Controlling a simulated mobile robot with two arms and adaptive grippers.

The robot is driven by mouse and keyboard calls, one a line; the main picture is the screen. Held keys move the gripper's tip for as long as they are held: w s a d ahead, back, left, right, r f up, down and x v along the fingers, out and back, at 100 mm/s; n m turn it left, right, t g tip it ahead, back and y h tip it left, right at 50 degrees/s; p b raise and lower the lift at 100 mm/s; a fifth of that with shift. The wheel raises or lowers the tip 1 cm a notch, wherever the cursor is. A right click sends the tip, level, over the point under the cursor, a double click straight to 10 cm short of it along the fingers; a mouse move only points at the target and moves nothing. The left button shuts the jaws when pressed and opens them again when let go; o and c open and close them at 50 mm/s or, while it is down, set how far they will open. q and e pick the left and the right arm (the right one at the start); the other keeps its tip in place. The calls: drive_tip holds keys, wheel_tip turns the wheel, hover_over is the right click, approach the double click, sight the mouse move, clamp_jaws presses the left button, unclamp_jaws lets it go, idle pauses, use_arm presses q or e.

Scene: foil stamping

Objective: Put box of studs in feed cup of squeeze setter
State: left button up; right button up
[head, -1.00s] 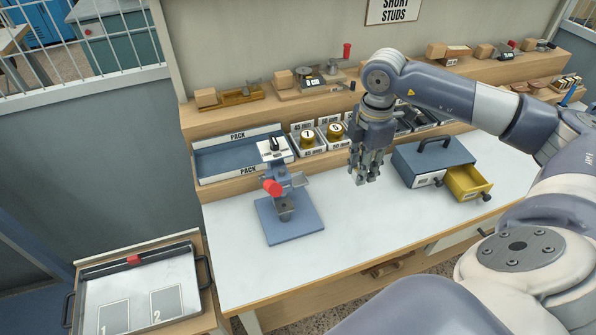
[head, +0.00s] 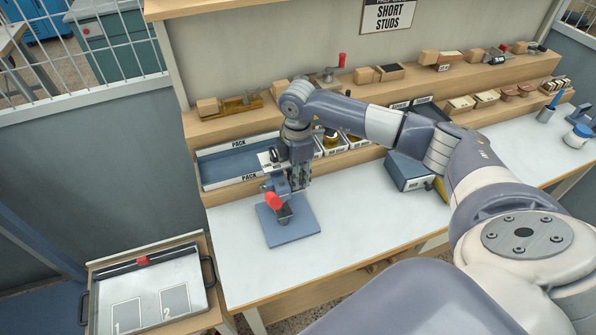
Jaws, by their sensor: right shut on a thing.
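The squeeze setter (head: 285,212) stands on a blue base plate (head: 298,229) on the white bench top, with a red knob (head: 273,201) at its front. My right gripper (head: 298,187) is at the setter's upper right side, fingers pointing down, where the feed cup sits. The gripper covers most of the cup. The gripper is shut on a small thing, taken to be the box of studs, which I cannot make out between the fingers. Whether it touches the cup cannot be told. My left gripper is out of view.
A blue PACK tray (head: 211,179) and tins in bins (head: 330,140) stand behind the setter. A blue drawer case (head: 404,172) stands to the right, partly behind my arm. A numbered tray (head: 188,270) is at the lower left. The bench front is clear.

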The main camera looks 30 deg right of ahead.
drive_tip(key=shift+f, duration=0.25)
drive_tip(key=shift+f, duration=0.1)
drive_tip(key=shift+f, duration=0.1)
drive_tip(key=o, duration=0.9)
